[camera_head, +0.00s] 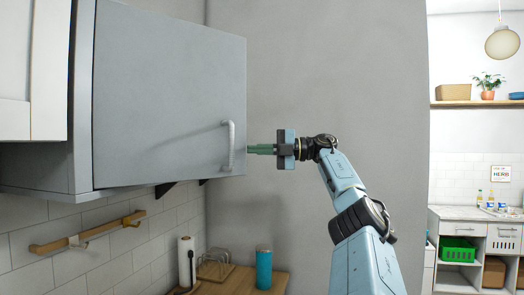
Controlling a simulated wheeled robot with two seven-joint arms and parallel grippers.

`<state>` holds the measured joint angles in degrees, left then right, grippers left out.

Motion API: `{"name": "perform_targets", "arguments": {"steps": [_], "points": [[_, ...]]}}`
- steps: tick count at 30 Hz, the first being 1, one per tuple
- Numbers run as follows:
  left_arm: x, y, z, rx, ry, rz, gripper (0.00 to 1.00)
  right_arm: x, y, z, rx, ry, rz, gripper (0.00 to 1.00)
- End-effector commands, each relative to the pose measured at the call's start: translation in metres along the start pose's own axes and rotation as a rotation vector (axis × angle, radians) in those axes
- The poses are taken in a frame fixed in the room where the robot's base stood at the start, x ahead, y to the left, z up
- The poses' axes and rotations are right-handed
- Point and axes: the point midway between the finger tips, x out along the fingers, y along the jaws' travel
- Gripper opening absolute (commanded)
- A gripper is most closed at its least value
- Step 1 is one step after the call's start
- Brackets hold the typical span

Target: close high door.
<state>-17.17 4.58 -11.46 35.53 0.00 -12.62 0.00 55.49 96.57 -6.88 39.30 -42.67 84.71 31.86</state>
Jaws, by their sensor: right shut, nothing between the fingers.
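The high door (165,90) is the grey panel of the wall cabinet at the upper left, with a pale vertical handle (229,146) near its right edge. How far the door stands from the cabinet body (82,100) is hard to tell from this angle. My right gripper (252,149) comes in from the right, with its green fingers pointing left. The fingers are together and hold nothing. Their tips are at the door's right edge, level with the handle; I cannot tell whether they touch it or reach behind it. My left gripper is not in view.
Below the cabinet are a wooden rail (88,233) on the tiled wall, a paper roll (186,262) and a blue cylinder (263,268) on a wooden counter (235,284). A plain grey wall (330,70) stands behind my arm. Shelves with a green basket (457,248) are far right.

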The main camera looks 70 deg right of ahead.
Motion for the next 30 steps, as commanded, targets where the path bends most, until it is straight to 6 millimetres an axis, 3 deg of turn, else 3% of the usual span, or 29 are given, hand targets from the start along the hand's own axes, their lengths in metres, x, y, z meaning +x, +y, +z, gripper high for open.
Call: {"name": "perform_targets", "arguments": {"steps": [5, 12, 17, 25, 30], "points": [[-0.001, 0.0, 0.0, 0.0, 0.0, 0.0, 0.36, -0.018, 0.001, 0.001, 0.002, -0.004, 0.0, 0.0], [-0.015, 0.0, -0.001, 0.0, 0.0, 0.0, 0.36, -0.072, 0.004, 0.001, 0.003, -0.006, 0.001, 0.0], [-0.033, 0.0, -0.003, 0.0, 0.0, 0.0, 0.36, -0.1, 0.005, 0.0, 0.003, -0.004, 0.001, 0.0], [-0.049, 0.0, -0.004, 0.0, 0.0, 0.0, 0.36, -0.117, 0.002, 0.0, 0.0, -0.001, 0.0, 0.0], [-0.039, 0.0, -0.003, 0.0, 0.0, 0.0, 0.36, -0.11, -0.004, -0.006, -0.047, 0.023, -0.06, 0.0]]}}
